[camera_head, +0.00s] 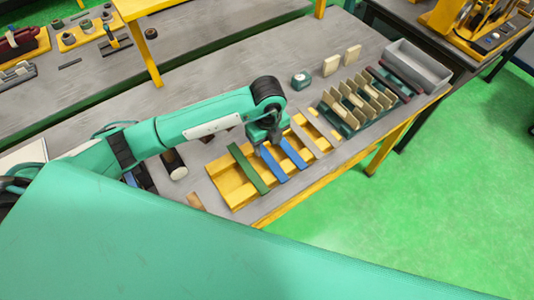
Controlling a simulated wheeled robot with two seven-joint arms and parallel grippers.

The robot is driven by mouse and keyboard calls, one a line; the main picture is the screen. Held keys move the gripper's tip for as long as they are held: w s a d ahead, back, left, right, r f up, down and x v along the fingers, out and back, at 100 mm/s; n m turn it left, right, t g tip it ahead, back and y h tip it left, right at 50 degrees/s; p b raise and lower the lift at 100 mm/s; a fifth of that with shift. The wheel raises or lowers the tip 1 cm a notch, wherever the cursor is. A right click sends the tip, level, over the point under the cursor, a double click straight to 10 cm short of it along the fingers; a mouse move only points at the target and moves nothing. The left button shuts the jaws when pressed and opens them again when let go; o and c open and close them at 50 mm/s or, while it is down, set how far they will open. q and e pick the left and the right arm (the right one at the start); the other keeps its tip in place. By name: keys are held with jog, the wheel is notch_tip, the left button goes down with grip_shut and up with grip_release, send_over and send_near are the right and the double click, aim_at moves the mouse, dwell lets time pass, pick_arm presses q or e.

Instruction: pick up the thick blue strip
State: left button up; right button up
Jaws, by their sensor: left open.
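A yellow rack (233,186) lies on the grey bench with several strips across it. Two blue strips lie side by side: one (274,167) just below my left gripper and another (293,154) to its right. I cannot tell which of the two is thicker. A dark green strip (248,168) lies to their left. My left gripper (262,147) points down over the rack at the far end of the left blue strip. It is open, its fingers are small in the picture, and it partly hides the rack. My right gripper is not in view.
A beige strip (312,134) lies on the right of the rack. Farther right stand a slotted holder with upright tan plates (357,100) and a grey bin (415,66). A small teal round device (301,80) sits behind. Dark cylinders (174,163) stand left of the rack.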

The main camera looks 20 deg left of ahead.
aim_at(267, 156)
pick_arm(q)
jog(key=shift+f+p, duration=0.25)
jog(key=shift+p, duration=0.05)
notch_tip(267, 156, down, 4)
jog(key=shift+a+f+p, duration=0.1)
jog(key=shift+a+p, duration=0.05)
jog(key=shift+p, duration=0.95)
jog(key=shift+w+f, duration=0.1)
jog(key=shift+f, duration=0.15)
grip_shut()
jog(key=shift+r, duration=0.1)
